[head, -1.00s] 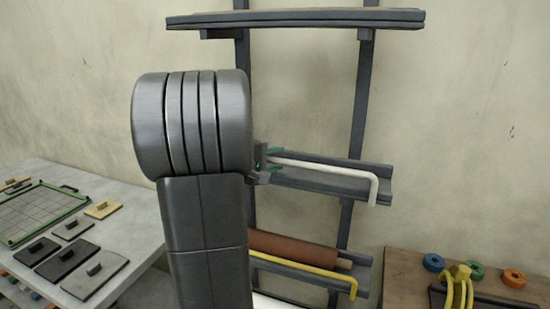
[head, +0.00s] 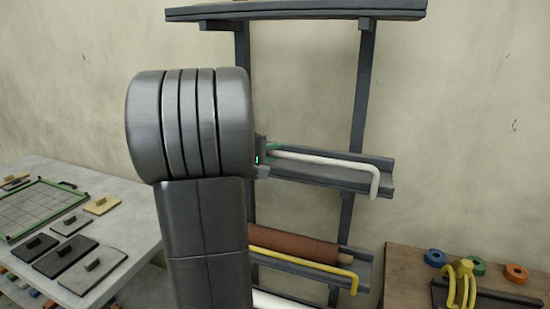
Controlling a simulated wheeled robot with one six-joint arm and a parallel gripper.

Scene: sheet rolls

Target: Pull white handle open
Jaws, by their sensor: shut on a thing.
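The white handle (head: 335,161) is a bent white bar along the front of the middle rack shelf (head: 330,178). Its right end bends down in a hook at the shelf's right side. My gripper (head: 264,157) is at the bar's left end, mostly hidden behind my own grey arm. Only a bit of its grey body and green fingers shows, and it is shut on the white handle. The exact grip on the bar is hidden.
A yellow bar (head: 300,259) runs below in front of a brown roll (head: 295,246). A grey table (head: 120,235) with flat handled plates stands left. A wooden table (head: 405,270) with coloured rings stands right. A top shelf (head: 300,14) hangs above.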

